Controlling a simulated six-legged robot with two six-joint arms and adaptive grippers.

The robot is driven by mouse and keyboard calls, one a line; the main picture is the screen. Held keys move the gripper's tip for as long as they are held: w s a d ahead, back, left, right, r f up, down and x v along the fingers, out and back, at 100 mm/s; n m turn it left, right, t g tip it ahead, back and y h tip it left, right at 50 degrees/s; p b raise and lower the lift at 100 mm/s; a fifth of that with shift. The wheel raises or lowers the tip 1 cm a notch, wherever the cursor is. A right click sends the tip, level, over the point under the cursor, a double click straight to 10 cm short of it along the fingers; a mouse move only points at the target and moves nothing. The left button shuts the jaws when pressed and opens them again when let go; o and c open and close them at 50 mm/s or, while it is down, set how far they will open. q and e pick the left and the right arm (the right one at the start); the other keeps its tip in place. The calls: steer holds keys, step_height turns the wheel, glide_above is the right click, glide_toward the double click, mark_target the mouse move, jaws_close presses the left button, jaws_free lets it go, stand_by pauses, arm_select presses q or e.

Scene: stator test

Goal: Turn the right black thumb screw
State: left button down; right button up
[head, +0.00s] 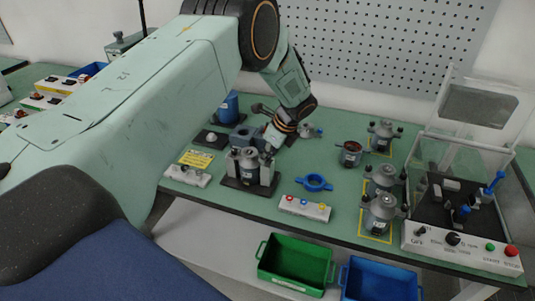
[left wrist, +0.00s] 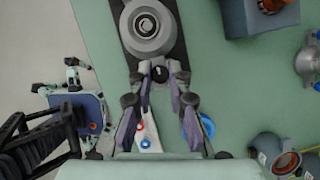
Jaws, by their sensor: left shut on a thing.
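A grey stator (head: 248,166) stands upright in a fixture on a dark base plate (head: 235,183), and its round top (left wrist: 147,25) shows in the left wrist view. The right black thumb screw (left wrist: 158,75) is at the fixture's side, between the fingertips of my left gripper (left wrist: 159,70). The gripper is shut on it. In the head view my left gripper (head: 271,142) reaches down to the right side of the fixture, and the screw is mostly hidden there. My right gripper is in neither view.
A button box (head: 304,208) and a blue ring (head: 314,183) lie right of the fixture. Several stators (head: 380,212) stand near the clear-covered test box (head: 455,185). Green (head: 295,265) and blue (head: 380,280) bins sit below the table's front edge.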

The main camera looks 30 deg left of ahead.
arm_select(q)
steer(key=shift+w+n, duration=0.1)
steer(key=shift+n, duration=0.2)
steer(key=n+g+b, duration=0.1)
steer(key=n+b, duration=0.1)
steer(key=shift+w+f+n, duration=0.1)
steer(key=shift+f+n, duration=0.05)
steer(key=shift+n, duration=0.25)
steer(key=n+g+h+b, duration=0.1)
steer(key=n+b, duration=0.2)
steer(key=shift+w+n+g, duration=0.1)
steer(key=shift+n+g, duration=0.2)
steer(key=n+g+b, duration=0.1)
steer(key=n+b, duration=0.2)
steer(key=b, duration=0.1)
steer(key=shift+a+f+h, duration=0.1)
steer(key=shift+a+h, duration=0.05)
steer(key=shift+h, duration=0.25)
steer(key=shift+n+g+h+b, duration=0.3)
steer(key=shift+n+h+b, duration=0.2)
steer(key=shift+n+b, duration=0.9)
steer(key=shift+r+n+b, duration=0.25)
steer(key=shift+n+b, duration=0.1)
steer(key=shift+n, duration=0.05)
steer(key=c, duration=1.3)
jaws_free()
steer(key=shift+o, duration=0.2)
